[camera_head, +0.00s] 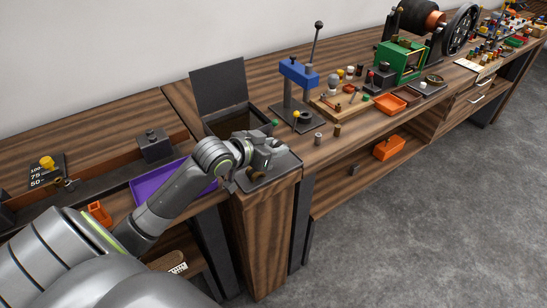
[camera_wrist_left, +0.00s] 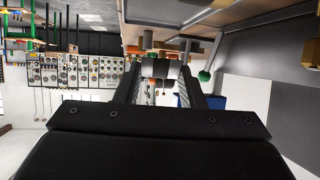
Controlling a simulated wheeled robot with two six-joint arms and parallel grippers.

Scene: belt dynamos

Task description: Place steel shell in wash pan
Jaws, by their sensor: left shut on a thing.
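My left gripper (camera_head: 264,160) is over the front corner of the bench, beside an open black box. In the left wrist view its fingers (camera_wrist_left: 160,82) are shut on a small grey metallic piece (camera_wrist_left: 158,69), which looks like the steel shell. In the head view the gripper mostly hides this piece. The black box (camera_head: 219,86) has its lid raised at the back, and my arm covers part of its front. A shallow purple tray (camera_head: 150,187) lies left of it, partly behind my arm. I cannot tell for sure which is the wash pan. My right gripper is out of view.
A blue press (camera_head: 298,73) stands just right of the black box. Two small cylinders (camera_head: 318,138) stand near the bench edge. A wooden tool board (camera_head: 345,103), orange trays (camera_head: 390,103) and a green machine (camera_head: 399,60) fill the bench farther right. A dark block (camera_head: 152,145) sits at left.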

